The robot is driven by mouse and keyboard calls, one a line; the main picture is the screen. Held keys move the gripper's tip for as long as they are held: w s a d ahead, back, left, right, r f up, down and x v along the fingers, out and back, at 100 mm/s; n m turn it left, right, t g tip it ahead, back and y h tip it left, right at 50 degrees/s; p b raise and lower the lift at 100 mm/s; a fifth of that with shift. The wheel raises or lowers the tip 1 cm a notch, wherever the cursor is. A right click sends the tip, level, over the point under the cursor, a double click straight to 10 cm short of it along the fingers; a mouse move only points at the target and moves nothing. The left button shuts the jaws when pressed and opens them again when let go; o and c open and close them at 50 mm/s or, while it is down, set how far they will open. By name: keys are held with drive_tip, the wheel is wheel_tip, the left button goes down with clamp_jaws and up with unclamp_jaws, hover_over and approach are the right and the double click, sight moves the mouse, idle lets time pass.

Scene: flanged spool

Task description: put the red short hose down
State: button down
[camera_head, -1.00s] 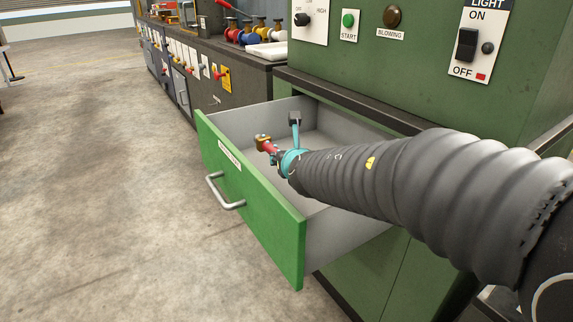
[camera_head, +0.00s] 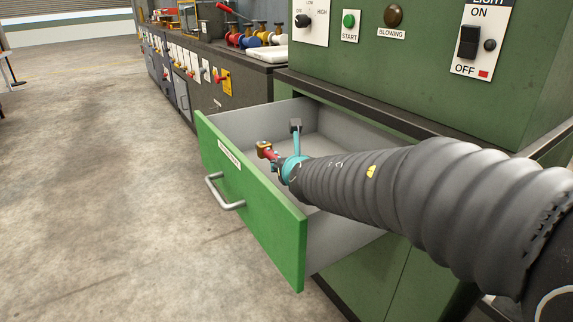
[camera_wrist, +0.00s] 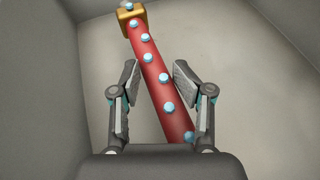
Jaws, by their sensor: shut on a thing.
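The red short hose (camera_wrist: 158,78) is a red tube with light-blue studs and a brass-coloured end fitting. My gripper (camera_wrist: 155,76) is shut on it, with one finger on each side. The hose runs from the top of the wrist view down between the fingers, and its near end is hidden by my gripper body. In the head view the hose (camera_head: 271,154) shows as a short piece beyond my wrist, inside the open drawer's outline. I cannot tell whether it touches the drawer floor.
The open drawer (camera_head: 258,209) has a green front with a metal handle (camera_head: 224,192) and grey walls. Its visible grey floor looks clear. The green cabinet (camera_head: 400,75) with switches stands behind it. A workbench (camera_head: 240,88) with coloured parts is at the back.

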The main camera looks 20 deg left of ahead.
drive_tip(key=shift+r, duration=0.1)
drive_tip(key=c, duration=0.5)
unclamp_jaws()
drive_tip(key=shift+c, duration=0.2)
drive_tip(key=shift+r+p, duration=0.6)
drive_tip(key=shift+p, duration=0.3)
drive_tip(key=shift+s+d+r, duration=0.15)
drive_tip(key=shift+s+r, duration=0.05)
drive_tip(key=shift+r, duration=0.05)
drive_tip(key=p+v, duration=0.2)
drive_tip(key=v, duration=0.9)
drive_tip(key=shift+s+d+p, duration=0.15)
drive_tip(key=shift+s+p, duration=0.05)
drive_tip(key=shift+p, duration=0.15)
drive_tip(key=shift+f, duration=0.1)
